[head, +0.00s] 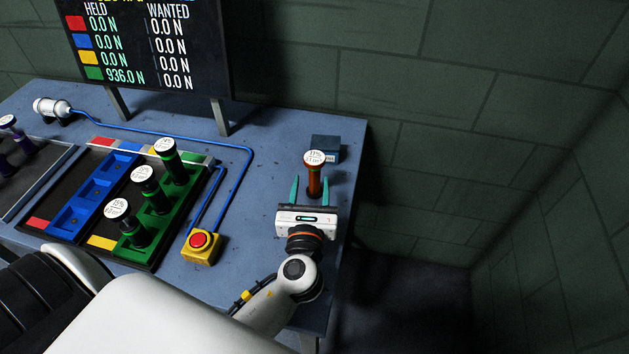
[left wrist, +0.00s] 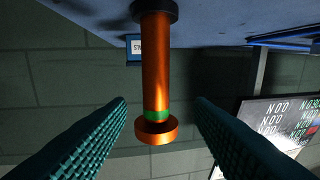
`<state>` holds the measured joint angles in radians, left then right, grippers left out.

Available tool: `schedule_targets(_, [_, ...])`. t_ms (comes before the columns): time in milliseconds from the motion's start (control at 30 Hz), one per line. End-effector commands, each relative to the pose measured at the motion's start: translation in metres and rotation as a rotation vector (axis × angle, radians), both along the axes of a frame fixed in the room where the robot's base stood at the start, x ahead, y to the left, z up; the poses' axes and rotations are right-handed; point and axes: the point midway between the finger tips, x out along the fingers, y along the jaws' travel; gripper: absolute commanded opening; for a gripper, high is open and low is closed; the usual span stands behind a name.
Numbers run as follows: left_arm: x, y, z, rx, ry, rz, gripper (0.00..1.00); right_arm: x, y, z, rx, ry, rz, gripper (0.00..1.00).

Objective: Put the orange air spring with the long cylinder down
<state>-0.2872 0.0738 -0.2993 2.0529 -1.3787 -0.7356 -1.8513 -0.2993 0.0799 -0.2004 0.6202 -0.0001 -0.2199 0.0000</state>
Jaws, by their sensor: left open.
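The orange air spring (head: 314,182) stands upright near the right end of the blue table, with a white labelled disc on top. In the left wrist view the orange air spring (left wrist: 156,70) appears upside down, with a black foot at the table, a green ring and an orange end disc. My left gripper (head: 310,190) is open at its near side. In the left wrist view its teal fingers (left wrist: 160,135) lie either side of the spring with gaps, touching neither side. My right gripper is not in view.
A dark blue box (head: 326,144) stands behind the spring. A green tray (head: 175,200) holds several black springs, beside an empty blue tray (head: 72,222). A yellow box with a red button (head: 200,243) stands left of my gripper. The screen (head: 150,45) shows 936.0 N held on green.

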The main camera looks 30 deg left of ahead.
Motion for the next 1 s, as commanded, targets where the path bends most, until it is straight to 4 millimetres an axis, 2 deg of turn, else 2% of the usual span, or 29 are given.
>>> schedule_targets(400, [0.047, 0.016, 0.001, -0.001, 0.000, 0.000, 0.47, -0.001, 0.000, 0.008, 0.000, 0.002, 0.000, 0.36])
schedule_targets(700, [0.051, 0.018, 0.000, -0.002, 0.000, 0.000, 0.47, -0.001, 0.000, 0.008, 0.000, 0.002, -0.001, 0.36])
schedule_targets(1000, [0.051, 0.018, 0.000, -0.002, 0.000, 0.000, 0.00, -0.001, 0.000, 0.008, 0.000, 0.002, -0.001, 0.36])
